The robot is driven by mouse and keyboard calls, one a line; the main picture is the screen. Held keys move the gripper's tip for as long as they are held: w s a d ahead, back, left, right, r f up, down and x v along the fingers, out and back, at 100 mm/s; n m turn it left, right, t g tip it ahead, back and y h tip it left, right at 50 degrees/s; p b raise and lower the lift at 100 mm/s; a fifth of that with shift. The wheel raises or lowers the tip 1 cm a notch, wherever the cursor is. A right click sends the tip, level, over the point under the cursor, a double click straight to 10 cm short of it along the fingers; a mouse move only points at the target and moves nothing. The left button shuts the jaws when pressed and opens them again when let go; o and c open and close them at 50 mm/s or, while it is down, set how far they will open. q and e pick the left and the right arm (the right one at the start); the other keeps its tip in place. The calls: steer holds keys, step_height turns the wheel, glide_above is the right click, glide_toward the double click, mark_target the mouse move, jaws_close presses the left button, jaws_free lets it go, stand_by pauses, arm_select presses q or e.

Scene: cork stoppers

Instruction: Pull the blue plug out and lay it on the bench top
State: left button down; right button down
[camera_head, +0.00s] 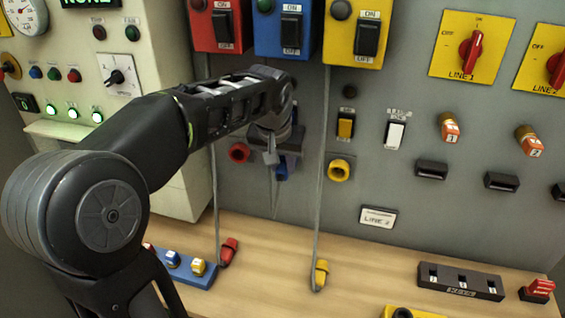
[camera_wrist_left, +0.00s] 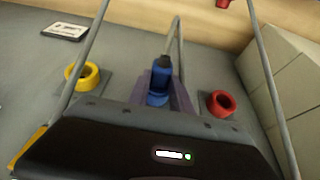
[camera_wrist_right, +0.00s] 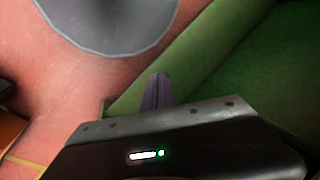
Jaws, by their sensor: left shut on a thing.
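The blue plug (camera_wrist_left: 160,76) shows in the left wrist view between the purple fingers of my left gripper (camera_wrist_left: 163,92), with its cable looping up behind it. A blue ring (camera_wrist_left: 157,99) shows right below it; I cannot tell whether the plug is still seated there. In the head view my left gripper (camera_head: 277,148) is at the panel between the red and yellow sockets, shut on the plug, with a bit of blue (camera_head: 282,172) showing below it. The bench top (camera_head: 262,245) lies below. My right gripper (camera_wrist_right: 158,92) shows only in its wrist view, fingers together and empty.
A red plug (camera_head: 229,251) and a yellow plug (camera_head: 321,273) lie on the bench on hanging cables. A blue block (camera_head: 187,272) stands at left, a dark block (camera_head: 461,284) at right. Bench between the red and yellow plugs is clear.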

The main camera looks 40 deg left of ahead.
arm_select(q)
steer(key=shift+s+d, duration=0.15)
steer(key=shift+s, duration=0.1)
stand_by(0.4)
steer(key=shift+s, duration=0.25)
steer(key=shift+s+d, duration=0.1)
steer(key=shift+s, duration=0.05)
stand_by(0.4)
steer(key=shift+s+d+b, duration=0.25)
steer(key=shift+s, duration=0.4)
steer(key=shift+s+d+b, duration=0.2)
steer(key=shift+s+b, duration=0.1)
steer(key=shift+s, duration=0.4)
steer(key=shift+s+d+b, duration=0.25)
steer(key=shift+s, duration=0.4)
steer(key=shift+s, duration=0.1)
steer(key=s, duration=0.1)
steer(key=s+d+b, duration=0.1)
steer(key=s, duration=0.1)
steer(key=shift+s+d, duration=0.2)
steer(key=shift+s, duration=0.1)
